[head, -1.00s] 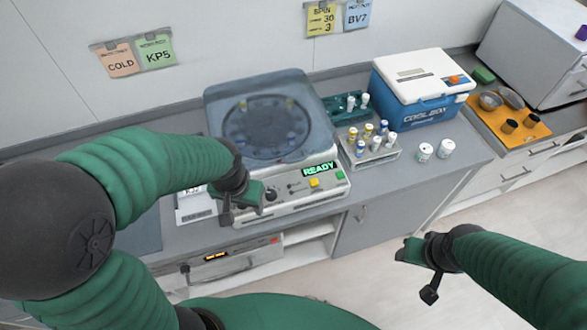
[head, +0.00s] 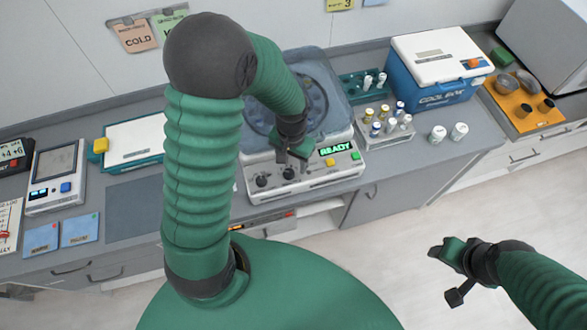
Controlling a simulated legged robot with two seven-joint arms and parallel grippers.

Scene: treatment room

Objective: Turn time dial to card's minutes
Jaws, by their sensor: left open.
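The centrifuge (head: 312,183) stands on the counter with its lid raised and a green READY display. Its front panel has two dark dials, a left dial (head: 262,180) and a right dial (head: 289,173). I cannot read their labels. My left gripper (head: 292,158) is open, just above and behind the right dial; I cannot tell whether it touches. The yellow card (head: 340,4) on the wall is cut off by the top edge, with only a "3" legible. My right gripper (head: 447,272) is open and empty over the floor at right.
A rack of tubes (head: 386,136), two white-capped jars and a blue cool box (head: 430,88) stand right of the centrifuge. A scale (head: 55,178), blue packets and a white-topped box (head: 134,142) are at left. My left arm covers part of the counter.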

